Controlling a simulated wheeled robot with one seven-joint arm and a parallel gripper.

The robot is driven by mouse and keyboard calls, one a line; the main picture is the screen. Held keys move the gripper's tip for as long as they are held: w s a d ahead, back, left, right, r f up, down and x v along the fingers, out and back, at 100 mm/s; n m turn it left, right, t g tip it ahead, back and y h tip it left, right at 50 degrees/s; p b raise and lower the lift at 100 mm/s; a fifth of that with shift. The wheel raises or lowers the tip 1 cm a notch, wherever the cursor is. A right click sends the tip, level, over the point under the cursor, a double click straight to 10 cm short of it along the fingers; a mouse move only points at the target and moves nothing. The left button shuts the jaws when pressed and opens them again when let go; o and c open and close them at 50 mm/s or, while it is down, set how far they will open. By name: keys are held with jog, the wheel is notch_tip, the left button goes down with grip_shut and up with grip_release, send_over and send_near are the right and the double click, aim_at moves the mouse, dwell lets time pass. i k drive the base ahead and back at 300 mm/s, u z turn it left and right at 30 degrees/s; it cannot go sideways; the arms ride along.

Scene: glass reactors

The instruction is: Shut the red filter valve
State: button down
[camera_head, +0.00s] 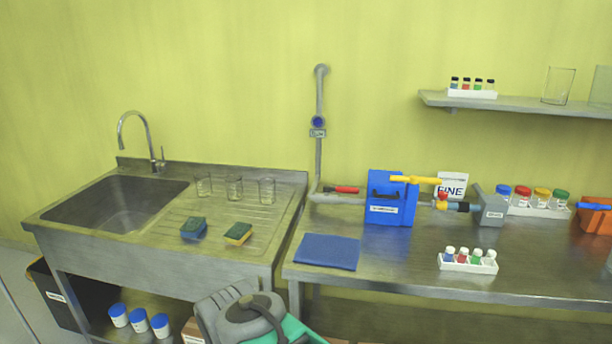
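A red lever handle (345,190) sits on the grey pipe (335,199) at the back of the metal bench, just left of the blue filter box (390,211). The lever lies roughly level, along the run of the pipe. A smaller red knob (442,196) sits on the fitting right of the blue box. No label for the valve is readable. My gripper's fingers do not show in the view. A grey and teal body at the bottom centre looks like part of my arm, well below and in front of the bench.
A yellow lever (418,180) sits above the blue box. A folded blue cloth (327,251) lies on the bench in front of the red lever. A white rack of vials (468,261) stands to the right. The sink unit (108,215) with beakers and sponges stands left.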

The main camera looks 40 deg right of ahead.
aim_at(326, 189)
jog(key=z, duration=0.2)
jog(key=i, duration=1)
jog(key=z, duration=0.8)
jog(key=i, duration=0.35)
jog(key=z, duration=0.2)
